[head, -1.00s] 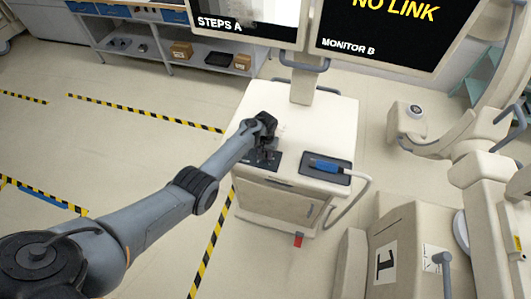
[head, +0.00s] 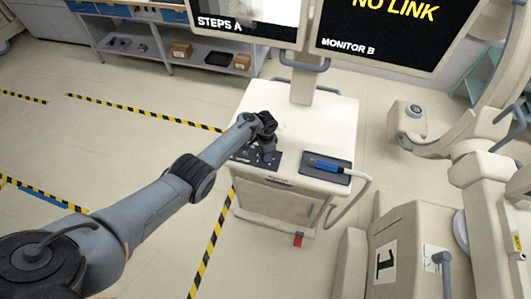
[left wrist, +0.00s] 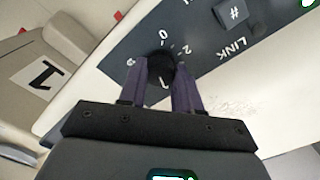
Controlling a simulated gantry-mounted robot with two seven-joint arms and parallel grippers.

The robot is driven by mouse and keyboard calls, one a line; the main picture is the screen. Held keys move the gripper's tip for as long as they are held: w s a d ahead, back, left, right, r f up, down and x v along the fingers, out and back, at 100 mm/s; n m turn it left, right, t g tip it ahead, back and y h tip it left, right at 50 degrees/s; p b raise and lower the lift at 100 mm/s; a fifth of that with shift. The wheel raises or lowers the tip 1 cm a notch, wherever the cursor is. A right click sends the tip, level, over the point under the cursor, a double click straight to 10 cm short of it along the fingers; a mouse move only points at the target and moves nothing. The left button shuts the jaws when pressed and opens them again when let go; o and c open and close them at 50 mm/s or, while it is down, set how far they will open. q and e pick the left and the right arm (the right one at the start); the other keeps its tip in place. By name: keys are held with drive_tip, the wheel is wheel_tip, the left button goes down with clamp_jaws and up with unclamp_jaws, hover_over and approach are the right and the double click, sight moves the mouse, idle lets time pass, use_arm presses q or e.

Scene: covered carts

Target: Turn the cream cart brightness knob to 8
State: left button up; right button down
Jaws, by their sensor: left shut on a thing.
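The cream cart (head: 318,118) stands in the middle of the head view with a dark control panel (head: 242,157) on its top front left. In the left wrist view the panel (left wrist: 115,50) carries a round black knob (left wrist: 161,68) with white scale marks around it. My left gripper (left wrist: 161,82) is shut on the knob, with a finger on each side of it. In the head view my left gripper (head: 266,152) reaches down onto the panel and hides the knob. The knob's pointer setting is not clear. My right gripper is not in view.
A blue-handled device (head: 327,166) lies in a dark tray on the cart's front right, its cable hanging over the side. Monitors (head: 375,35) stand behind. Pale equipment (head: 400,245) is on the right. A square "#" button (left wrist: 233,14) sits near the knob.

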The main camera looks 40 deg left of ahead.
use_arm(q)
drive_tip(key=m+b, duration=0.1)
drive_tip(key=m, duration=0.4)
drive_tip(key=shift+f+m, duration=0.1)
drive_tip(key=shift+m, duration=0.2)
drive_tip(key=m+b, duration=0.1)
drive_tip(key=m, duration=0.3)
drive_tip(key=shift+b, duration=0.35)
drive_tip(key=shift+m+b, duration=0.45)
drive_tip(key=shift+m, duration=0.75)
drive_tip(key=o, duration=1.1)
drive_tip(key=shift+c, duration=0.2)
